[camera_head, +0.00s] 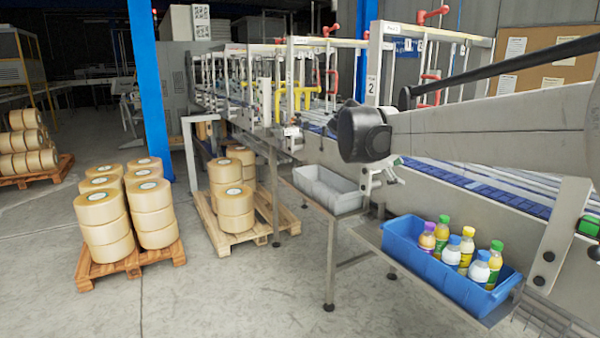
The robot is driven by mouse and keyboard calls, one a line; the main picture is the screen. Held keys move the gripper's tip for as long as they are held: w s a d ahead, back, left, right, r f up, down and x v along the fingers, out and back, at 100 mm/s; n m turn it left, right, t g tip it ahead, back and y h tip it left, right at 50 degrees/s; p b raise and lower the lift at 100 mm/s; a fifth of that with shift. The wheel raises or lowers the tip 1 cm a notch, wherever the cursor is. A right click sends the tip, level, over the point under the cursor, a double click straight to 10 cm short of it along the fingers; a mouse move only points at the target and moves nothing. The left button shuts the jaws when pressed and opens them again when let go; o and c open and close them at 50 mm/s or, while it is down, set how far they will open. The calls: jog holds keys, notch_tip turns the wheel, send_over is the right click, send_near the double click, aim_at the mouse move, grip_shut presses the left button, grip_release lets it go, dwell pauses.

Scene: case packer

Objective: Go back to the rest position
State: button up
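My arm (490,133) reaches in from the right edge, across the front of the conveyor machine, and ends in view at a dark rounded joint (364,132). A blue bin (408,258) stands at the lower right, below the arm. It holds several upright bottles with purple, green, blue and yellow caps. No bottle is seen held by the arm.
A grey bin (335,199) sits on a metal stand left of the blue bin. The conveyor machine (460,185) runs behind both. Tape rolls are stacked on wooden pallets (130,262) at the left, near a blue post (151,90). The front floor is clear.

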jog(key=s+f+m+y, duration=0.2)
jog(key=s+f+m, duration=0.15)
jog(key=s, duration=0.75)
jog(key=s+f+m+y, duration=0.3)
jog(key=s+m, duration=0.1)
jog(key=s, duration=0.7)
jog(key=s+a+f+m+y, duration=0.1)
jog(key=s+a+f+m, duration=0.1)
jog(key=s+f, duration=0.3)
jog(key=s+a+f+m+y+b, duration=0.1)
jog(key=s+f+m, duration=0.3)
jog(key=s, duration=0.7)
notch_tip(320, 180, down, 2)
jog(key=shift+s+a+t+y, duration=0.3)
jog(key=shift+a+y, duration=0.3)
jog(key=shift+a, duration=0.3)
